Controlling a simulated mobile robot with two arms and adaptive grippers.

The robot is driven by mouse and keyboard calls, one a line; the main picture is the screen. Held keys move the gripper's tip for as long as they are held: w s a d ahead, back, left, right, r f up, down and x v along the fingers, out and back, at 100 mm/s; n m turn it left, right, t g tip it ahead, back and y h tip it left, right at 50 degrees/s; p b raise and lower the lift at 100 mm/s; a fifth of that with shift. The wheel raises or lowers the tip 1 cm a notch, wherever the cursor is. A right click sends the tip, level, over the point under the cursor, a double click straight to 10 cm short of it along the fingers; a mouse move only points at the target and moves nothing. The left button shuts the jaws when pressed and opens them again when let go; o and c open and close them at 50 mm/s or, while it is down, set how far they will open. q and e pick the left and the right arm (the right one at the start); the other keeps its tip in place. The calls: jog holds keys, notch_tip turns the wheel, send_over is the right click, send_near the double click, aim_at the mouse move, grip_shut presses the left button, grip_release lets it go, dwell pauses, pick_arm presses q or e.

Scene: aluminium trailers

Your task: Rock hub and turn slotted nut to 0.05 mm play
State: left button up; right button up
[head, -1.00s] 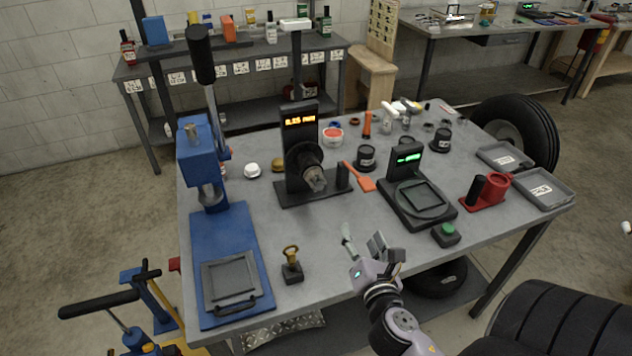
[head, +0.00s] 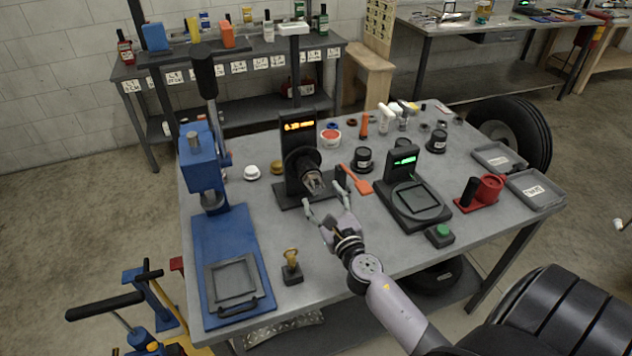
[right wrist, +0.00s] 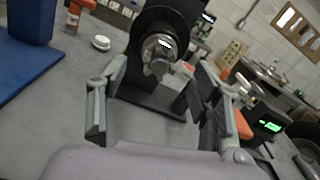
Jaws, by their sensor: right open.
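The hub (head: 302,163) is a dark round part on a black stand with an amber-lit display (head: 298,127), near the middle of the bench. A metal spindle end with the nut area (head: 314,182) sticks out of its front; the slots are too small to make out. In the right wrist view the hub (right wrist: 160,22) and its metal end (right wrist: 159,54) sit ahead, between and beyond the fingers. My right gripper (head: 325,202) is open and empty, just in front of the hub, not visibly touching it; its spread fingers also show in the right wrist view (right wrist: 155,105). My left gripper is out of view.
A blue press (head: 203,165) stands left. An orange-handled tool (head: 358,182) lies right of the stand, close to my gripper. A black device with a green display (head: 404,158), a green button box (head: 440,235) and a brass-topped piece (head: 291,262) are nearby. Bare bench lies in front.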

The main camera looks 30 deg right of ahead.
aim_at(318, 190)
jog(key=x, duration=0.5)
jog(key=shift+w, duration=0.2)
jog(key=shift+c, duration=0.5)
jog(key=c, duration=1.1)
